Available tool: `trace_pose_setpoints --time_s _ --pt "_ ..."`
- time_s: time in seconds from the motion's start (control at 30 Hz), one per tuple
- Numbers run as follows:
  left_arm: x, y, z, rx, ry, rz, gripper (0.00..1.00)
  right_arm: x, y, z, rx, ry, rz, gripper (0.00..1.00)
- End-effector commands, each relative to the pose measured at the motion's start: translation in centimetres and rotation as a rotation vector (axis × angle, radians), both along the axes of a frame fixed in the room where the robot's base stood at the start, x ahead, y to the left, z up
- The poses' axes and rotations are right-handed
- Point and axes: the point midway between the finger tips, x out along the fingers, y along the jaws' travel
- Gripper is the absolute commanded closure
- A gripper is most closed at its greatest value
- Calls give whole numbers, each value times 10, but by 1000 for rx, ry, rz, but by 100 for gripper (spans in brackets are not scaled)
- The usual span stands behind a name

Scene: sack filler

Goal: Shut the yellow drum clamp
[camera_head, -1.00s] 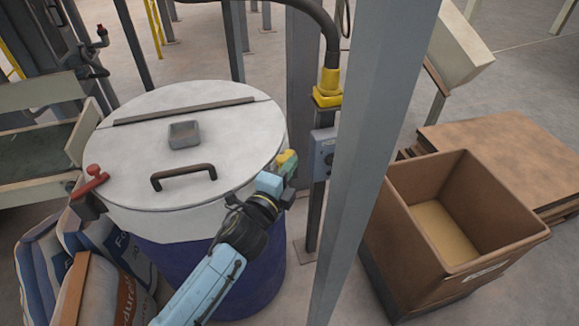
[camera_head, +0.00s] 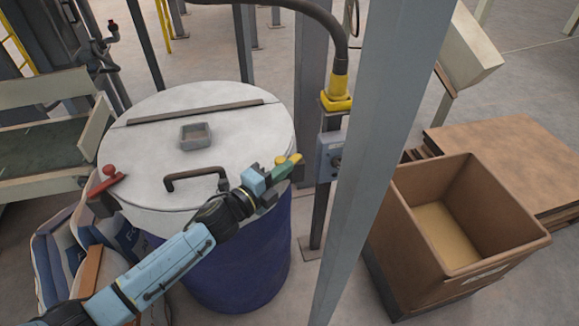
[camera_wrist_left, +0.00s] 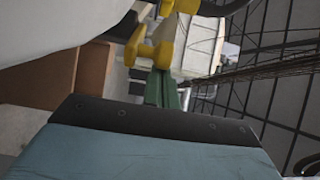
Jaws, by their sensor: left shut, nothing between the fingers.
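The drum (camera_head: 235,255) is dark blue with a round white lid (camera_head: 225,140). The yellow drum clamp (camera_head: 281,160) shows as small yellow parts by the lid's right edge, partly hidden by my left gripper (camera_head: 287,169). In the left wrist view the yellow clamp (camera_wrist_left: 162,52) lies just beyond the shut green fingers of my left gripper (camera_wrist_left: 161,88). The fingers are at the clamp with nothing gripped. I cannot tell whether they touch it, or whether the clamp is open. My right gripper is not in view.
A red clamp (camera_head: 108,177) sits at the lid's left edge. The lid carries a black handle (camera_head: 195,174) and a small grey tray (camera_head: 195,136). A grey post (camera_head: 375,150) stands close to the right, with a brown bin (camera_head: 400,235) beyond. Sacks (camera_head: 55,250) lie at left.

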Motion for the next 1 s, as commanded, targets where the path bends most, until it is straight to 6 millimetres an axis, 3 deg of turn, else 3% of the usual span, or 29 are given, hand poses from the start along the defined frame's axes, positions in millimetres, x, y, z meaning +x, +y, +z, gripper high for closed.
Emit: trace_pose_setpoints --time_s 0.4,1.0 --pt "6 15 -1 1 1 3 100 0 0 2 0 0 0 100" --pt "7 15 -1 -1 1 2 100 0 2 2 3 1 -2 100"
